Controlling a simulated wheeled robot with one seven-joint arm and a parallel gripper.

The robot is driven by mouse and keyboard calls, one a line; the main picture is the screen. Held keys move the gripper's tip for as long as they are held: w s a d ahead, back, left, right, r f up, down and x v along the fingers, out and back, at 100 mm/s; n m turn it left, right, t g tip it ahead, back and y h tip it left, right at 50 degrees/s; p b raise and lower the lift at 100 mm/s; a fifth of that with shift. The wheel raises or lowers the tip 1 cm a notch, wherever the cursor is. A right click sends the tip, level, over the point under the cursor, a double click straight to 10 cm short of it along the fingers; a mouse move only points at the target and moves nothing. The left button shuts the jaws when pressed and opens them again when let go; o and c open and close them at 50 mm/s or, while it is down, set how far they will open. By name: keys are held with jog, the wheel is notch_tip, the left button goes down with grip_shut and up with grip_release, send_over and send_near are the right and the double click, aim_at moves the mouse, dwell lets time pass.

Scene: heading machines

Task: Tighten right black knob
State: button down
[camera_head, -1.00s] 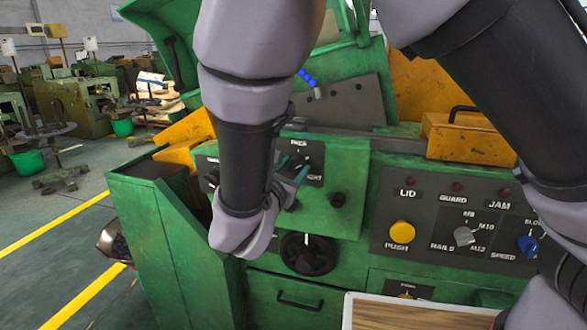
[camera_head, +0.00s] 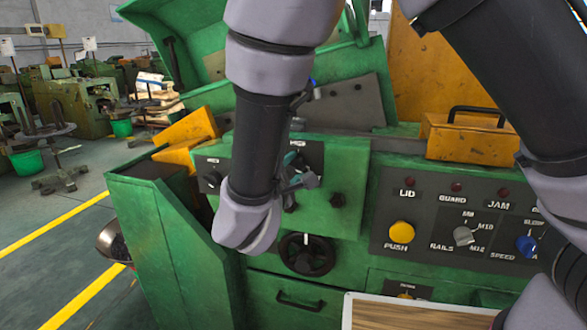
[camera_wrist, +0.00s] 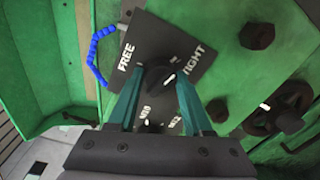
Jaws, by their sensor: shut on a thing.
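The black knob (camera_wrist: 155,78) sits on a dark plate marked FREE and TIGHT in the wrist view. It stands between the teal fingertips of my gripper (camera_wrist: 156,84), which is shut on it. A short white mark shows beside the knob on the TIGHT side. In the head view my gripper (camera_head: 296,176) is at the dark plate on the green panel, and my forearm and fingers hide the gripped knob. Another black knob (camera_head: 212,178) is on the panel to the left of my forearm.
A black handwheel (camera_head: 307,253) is below my gripper, and a dark bolt (camera_head: 337,200) is to its right. A control panel with a yellow push button (camera_head: 402,232) and a blue knob (camera_head: 527,245) stands further right. A wooden-topped surface (camera_head: 420,315) is at the bottom.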

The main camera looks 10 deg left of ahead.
jog(key=shift+m, duration=1.1)
jog(key=shift+c, duration=1.6)
grip_release()
jog(key=shift+s, duration=0.15)
jog(key=s+a, duration=0.1)
jog(key=s, duration=0.9)
jog(key=shift+s+r, duration=0.25)
jog(key=shift+r, duration=0.05)
